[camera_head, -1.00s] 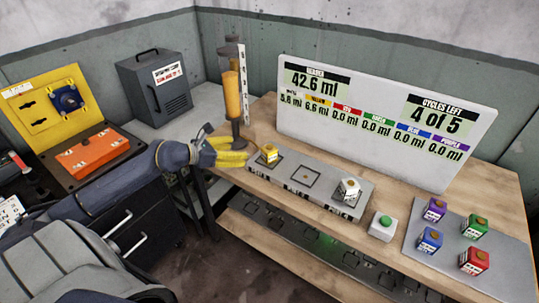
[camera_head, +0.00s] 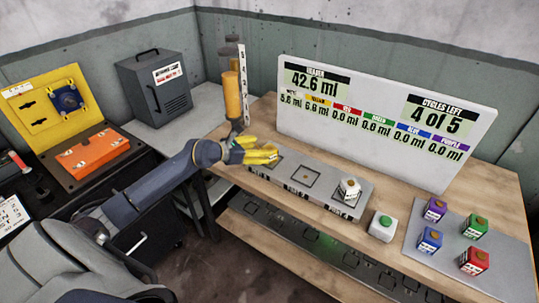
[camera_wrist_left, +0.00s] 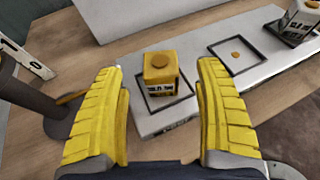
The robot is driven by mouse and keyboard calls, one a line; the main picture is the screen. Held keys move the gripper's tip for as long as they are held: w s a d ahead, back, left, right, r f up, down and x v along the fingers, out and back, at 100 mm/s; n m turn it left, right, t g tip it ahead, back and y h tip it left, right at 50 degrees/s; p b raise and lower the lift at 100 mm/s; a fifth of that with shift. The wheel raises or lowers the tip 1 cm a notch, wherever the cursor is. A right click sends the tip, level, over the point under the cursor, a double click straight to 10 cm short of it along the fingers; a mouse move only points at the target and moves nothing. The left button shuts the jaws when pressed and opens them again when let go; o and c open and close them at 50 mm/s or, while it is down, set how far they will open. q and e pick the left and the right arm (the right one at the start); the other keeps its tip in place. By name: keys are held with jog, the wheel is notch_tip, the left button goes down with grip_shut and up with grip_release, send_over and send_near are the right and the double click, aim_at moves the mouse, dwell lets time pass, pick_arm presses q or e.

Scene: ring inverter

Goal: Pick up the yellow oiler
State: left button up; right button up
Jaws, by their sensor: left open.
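The yellow oiler (camera_wrist_left: 161,76) is a small yellow block with a round cap and a dark label. In the left wrist view it stands upright in the left square slot of the grey tray (camera_wrist_left: 212,82). My left gripper (camera_wrist_left: 162,112) is open, with its yellow fingers on either side of the oiler in that view; I see no contact. In the head view my left gripper (camera_head: 262,155) covers the left slot and hides the oiler. My right gripper is not in view.
A white oiler (camera_head: 349,189) stands in the tray's right slot; the middle slot is empty. A grey post with an orange cylinder (camera_head: 231,95) is behind my gripper. A green button (camera_head: 384,222) and several coloured oilers (camera_head: 475,261) are to the right. A white display board (camera_head: 385,120) stands behind.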

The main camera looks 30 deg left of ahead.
aim_at(269, 148)
pick_arm(q)
jog(key=shift+f+x, duration=0.15)
jog(key=shift+x, duration=1.15)
jog(key=shift+f+x, duration=0.15)
jog(key=shift+x, duration=1.15)
jog(key=shift+s, duration=0.1)
jog(key=c, duration=1.3)
jog(key=shift+c, duration=0.2)
jog(key=shift+r, duration=0.1)
